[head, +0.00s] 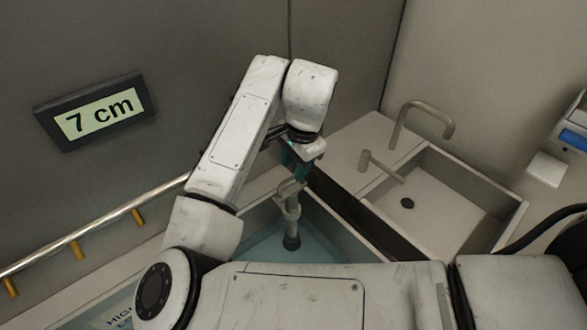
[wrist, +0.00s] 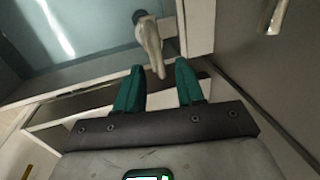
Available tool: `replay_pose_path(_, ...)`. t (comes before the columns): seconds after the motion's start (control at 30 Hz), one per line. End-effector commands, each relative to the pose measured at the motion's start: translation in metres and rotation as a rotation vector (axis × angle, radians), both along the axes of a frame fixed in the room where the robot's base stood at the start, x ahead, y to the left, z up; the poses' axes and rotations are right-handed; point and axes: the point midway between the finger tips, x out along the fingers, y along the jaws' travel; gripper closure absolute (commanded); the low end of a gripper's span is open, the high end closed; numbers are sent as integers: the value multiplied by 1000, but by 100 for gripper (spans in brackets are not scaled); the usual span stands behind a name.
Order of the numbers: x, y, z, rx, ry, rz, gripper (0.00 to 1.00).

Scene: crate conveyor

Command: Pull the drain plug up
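The drain plug (head: 292,213) is a grey upright post with a loop handle at its top and a dark foot, standing in the water of the left basin (head: 335,238). In the wrist view the plug's pale stem and handle (wrist: 150,45) reach toward the gap between my fingertips. My gripper (head: 293,158) has teal fingers and is just above the handle in the head view. In the wrist view my gripper (wrist: 158,75) has its two fingers apart, with nothing clamped between them. Whether a finger touches the handle I cannot tell.
An empty sink (head: 455,205) with a dark drain and a bent faucet (head: 425,112) lies to the right. A wall display (head: 98,110) reads "7 cm". A metal rail (head: 100,227) with brass brackets runs along the left wall. Basin walls stand close around the plug.

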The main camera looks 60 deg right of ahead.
Motion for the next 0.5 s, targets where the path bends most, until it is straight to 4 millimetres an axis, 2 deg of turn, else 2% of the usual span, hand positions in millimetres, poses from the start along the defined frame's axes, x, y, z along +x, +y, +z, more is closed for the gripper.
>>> replay_pose_path(0.3,-12,3,59,0,-2,-3,62)
replay_pose_path(0.5,-15,4,79,-1,-2,0,62)
